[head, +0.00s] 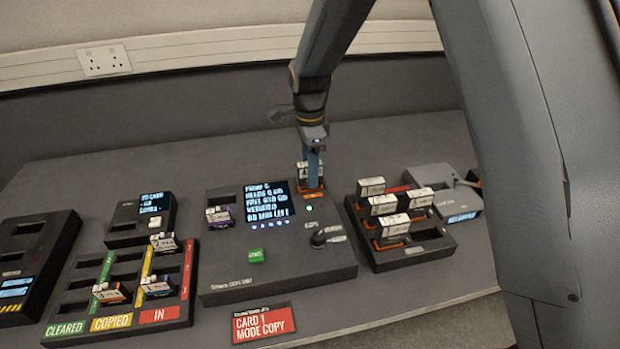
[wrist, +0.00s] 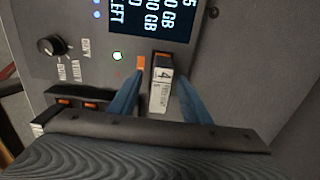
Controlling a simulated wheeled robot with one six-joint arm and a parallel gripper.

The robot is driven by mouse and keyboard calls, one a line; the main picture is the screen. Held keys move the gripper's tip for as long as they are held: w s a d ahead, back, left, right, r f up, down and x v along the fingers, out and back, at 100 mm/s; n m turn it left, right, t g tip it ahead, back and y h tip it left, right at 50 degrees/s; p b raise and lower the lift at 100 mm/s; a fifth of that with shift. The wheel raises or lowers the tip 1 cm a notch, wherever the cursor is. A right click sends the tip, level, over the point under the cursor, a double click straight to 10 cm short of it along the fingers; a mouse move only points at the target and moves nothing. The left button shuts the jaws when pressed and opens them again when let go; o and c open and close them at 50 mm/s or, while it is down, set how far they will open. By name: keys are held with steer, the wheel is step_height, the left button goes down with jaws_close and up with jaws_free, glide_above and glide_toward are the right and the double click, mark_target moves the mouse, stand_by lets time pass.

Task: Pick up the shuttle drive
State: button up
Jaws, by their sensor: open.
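A drive with a white label reading 4 (wrist: 162,90) stands in the orange-marked slot at the copy unit's right end; I take it as the shuttle drive. In the head view this drive (head: 302,172) is partly hidden by my gripper (head: 314,165). In the wrist view my gripper (wrist: 160,76) is open, with one blue finger on each side of the drive. A gap shows between the drive and each finger. The copy unit (head: 285,277) has a lit screen, a green button and a knob.
A rack (head: 413,259) holding several white-labelled drives with orange handles stands close to the right. A grey box (head: 440,180) with a small display is beyond it. The cleared/copied/in tray (head: 75,308) holds several cards at left. A red "Card 1 mode copy" sign (head: 263,324) lies in front.

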steer(key=shift+f, duration=0.65)
jaws_close()
steer(key=shift+r, duration=0.1)
